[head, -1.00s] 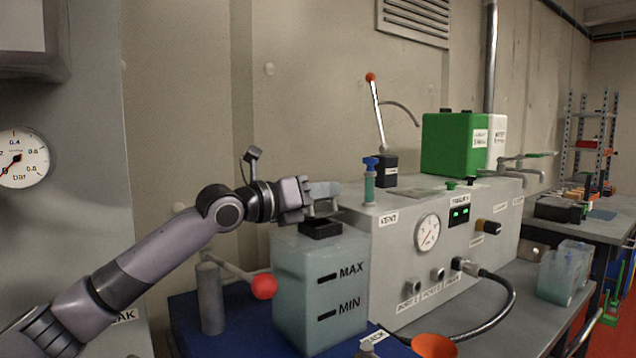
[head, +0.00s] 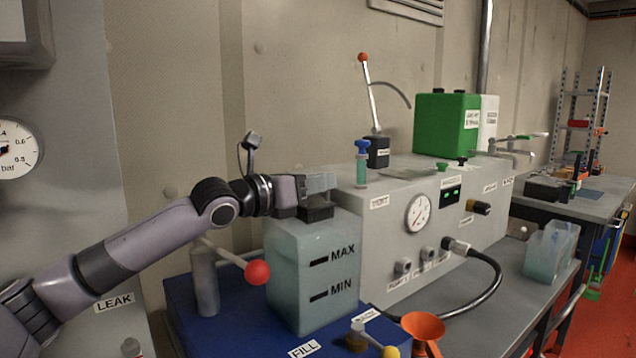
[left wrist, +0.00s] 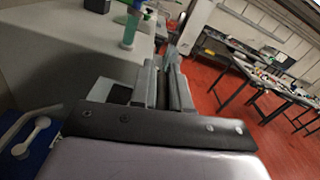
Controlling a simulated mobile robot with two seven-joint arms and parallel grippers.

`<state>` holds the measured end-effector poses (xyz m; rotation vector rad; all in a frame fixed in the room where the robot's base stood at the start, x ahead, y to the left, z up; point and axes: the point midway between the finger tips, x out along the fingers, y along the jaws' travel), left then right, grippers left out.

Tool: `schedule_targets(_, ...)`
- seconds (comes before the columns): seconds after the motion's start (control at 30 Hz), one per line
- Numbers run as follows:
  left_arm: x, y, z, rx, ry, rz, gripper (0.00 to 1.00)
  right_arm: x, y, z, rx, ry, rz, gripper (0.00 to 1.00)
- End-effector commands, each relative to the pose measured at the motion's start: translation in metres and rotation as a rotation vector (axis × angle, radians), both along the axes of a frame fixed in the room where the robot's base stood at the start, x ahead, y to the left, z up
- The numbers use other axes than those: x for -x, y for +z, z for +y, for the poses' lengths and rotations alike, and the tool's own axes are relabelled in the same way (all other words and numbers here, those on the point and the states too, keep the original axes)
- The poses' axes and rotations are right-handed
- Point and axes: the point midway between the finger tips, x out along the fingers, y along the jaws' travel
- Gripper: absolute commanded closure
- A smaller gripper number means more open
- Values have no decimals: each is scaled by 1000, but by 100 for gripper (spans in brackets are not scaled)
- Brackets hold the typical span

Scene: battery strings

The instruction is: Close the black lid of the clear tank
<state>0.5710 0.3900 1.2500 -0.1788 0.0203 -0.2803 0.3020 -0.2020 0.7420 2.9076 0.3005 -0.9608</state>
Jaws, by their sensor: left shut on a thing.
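The clear tank (head: 283,290) with MAX and MIN marks stands on a blue base, filled with pale green liquid. A black part of its lid fitting (head: 317,214) sits on its top, just under my left gripper's fingers. My left gripper (head: 320,184) reaches in from the left, low over the tank's top, and is shut on the lid, most of which the fingers hide. In the left wrist view the fingers (left wrist: 170,88) lie close together, with a dark strip between them and a black patch beside them. My right gripper is out of view.
A red-knobbed lever (head: 257,272) stands left of the tank. Right of it is a grey machine (head: 395,205) with a gauge and hose. An orange funnel (head: 423,327) and yellow-knobbed valve (head: 389,352) are in front.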

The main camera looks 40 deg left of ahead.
Motion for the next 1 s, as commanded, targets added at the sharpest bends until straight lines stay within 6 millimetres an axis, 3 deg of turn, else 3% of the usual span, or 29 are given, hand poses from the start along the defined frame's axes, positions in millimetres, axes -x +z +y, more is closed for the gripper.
schedule_targets(0.03,0,-6,-5,3,-11,14,78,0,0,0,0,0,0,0)
schedule_targets(0.1,0,-6,-5,4,-10,13,63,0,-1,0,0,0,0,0)
schedule_targets(0.57,0,0,-2,2,-4,5,63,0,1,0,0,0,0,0)
schedule_targets(0.77,0,24,-2,2,-3,2,63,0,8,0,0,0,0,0)
schedule_targets(1.0,0,65,-2,5,-5,1,63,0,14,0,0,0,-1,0)
